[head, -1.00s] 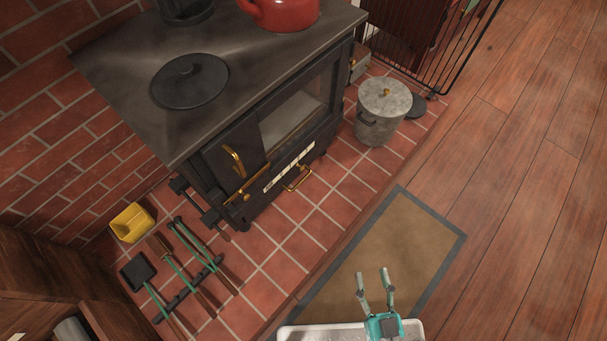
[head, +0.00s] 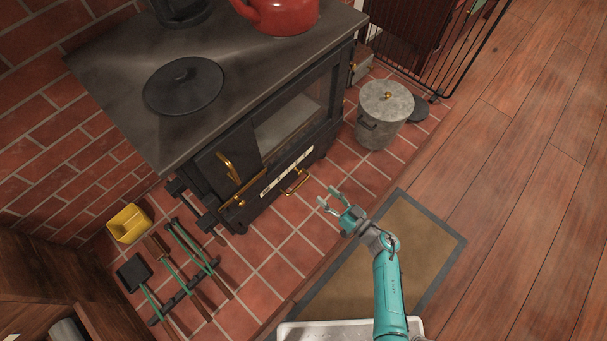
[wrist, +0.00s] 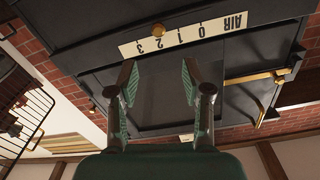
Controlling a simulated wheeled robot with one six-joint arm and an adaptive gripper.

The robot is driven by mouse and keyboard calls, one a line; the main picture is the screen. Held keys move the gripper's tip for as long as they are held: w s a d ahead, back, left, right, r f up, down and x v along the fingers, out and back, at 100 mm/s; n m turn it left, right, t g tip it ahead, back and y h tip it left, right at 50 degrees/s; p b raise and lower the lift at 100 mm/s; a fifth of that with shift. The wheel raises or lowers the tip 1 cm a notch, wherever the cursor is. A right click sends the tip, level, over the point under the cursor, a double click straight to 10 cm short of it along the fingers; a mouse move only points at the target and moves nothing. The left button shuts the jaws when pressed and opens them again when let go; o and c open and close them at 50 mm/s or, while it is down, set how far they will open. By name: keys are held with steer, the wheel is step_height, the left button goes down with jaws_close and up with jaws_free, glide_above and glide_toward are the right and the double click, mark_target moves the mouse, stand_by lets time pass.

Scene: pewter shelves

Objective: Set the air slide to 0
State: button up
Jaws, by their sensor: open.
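The air scale, a pale strip marked AIR, 0, 1, 2, 3 (wrist: 180,36), runs along the lower front of the black stove (head: 205,120). It also shows in the head view (head: 287,172). A brass bar (wrist: 255,76) lies beside the scale's AIR end, and it also shows in the head view (head: 236,202).
A brass handle (head: 296,182) juts out under the scale, and a door handle (head: 229,167) sits at the left. A lidded grey bucket (head: 383,122) stands right of the stove. Hearth tools (head: 185,275) and a yellow box (head: 130,223) lie at the left. A mat (head: 405,235) borders the hearth.

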mark_target(302, 174)
steer(key=x, duration=1.1)
steer(key=shift+w+f, duration=0.2)
jaws_close()
